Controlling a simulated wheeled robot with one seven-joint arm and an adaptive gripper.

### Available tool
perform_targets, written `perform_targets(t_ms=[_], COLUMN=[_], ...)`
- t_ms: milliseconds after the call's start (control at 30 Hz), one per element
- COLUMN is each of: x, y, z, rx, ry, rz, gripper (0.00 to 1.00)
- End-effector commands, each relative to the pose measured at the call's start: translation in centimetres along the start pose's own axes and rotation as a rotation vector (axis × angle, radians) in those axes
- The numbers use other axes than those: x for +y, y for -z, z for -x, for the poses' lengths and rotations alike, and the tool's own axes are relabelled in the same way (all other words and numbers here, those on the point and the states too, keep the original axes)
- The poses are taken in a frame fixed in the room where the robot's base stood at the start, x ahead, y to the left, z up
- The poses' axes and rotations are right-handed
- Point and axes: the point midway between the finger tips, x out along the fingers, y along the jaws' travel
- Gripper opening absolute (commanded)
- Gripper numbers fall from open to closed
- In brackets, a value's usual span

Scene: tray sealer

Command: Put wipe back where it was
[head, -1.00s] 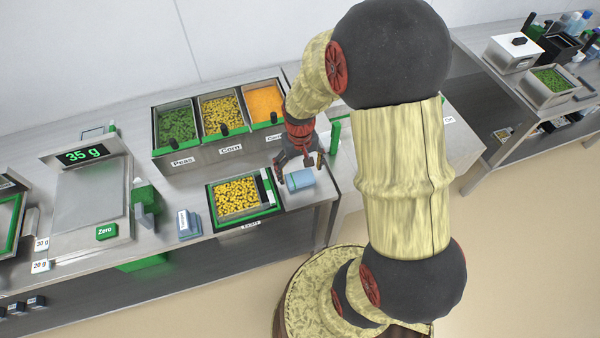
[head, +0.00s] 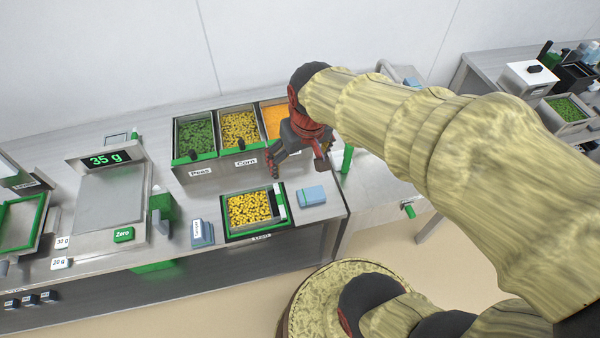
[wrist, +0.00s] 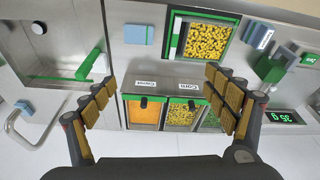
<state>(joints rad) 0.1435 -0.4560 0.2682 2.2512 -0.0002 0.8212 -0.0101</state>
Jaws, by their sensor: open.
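The wipe, a light-blue folded block (head: 311,196), lies flat on the steel counter just right of the green-rimmed tray of corn (head: 227,232). It also shows in the wrist view (wrist: 139,34), beside that tray. My gripper (head: 298,168) is open and empty, above the counter in front of the bins, behind and above the wipe and apart from it. In the wrist view its two fingers (wrist: 160,82) are spread wide with nothing between them. A second blue block (head: 202,232) with a white label stands left of the tray.
Bins of peas (head: 195,135), corn (head: 240,130) and an orange food (head: 274,118) stand behind the tray, the last partly hidden by my gripper. A scale (head: 110,200) reading 35 g is at the left. A green upright part (head: 347,160) stands right of the bins.

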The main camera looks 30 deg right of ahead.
Motion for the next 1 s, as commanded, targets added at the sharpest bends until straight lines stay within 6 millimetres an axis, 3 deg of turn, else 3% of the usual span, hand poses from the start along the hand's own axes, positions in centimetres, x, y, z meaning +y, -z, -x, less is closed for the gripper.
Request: perform_targets(t_ms=[33, 100, 300, 500, 1000], x=[-1.0, -2.0, -3.6, -3.9, -3.9], y=[-1.0, -2.4, -5.8, -6.8, -6.7], z=[2.4, 4.9, 8.8, 9.6, 9.6], rx=[0.051, 0.106, 0.209, 0.235, 0.234], ry=[0.008, 0.018, 0.044, 0.052, 0.051], rz=[0.027, 0.056, 0.111, 0.124, 0.124], gripper=[0.86, 0.86, 0.86, 0.86, 0.86])
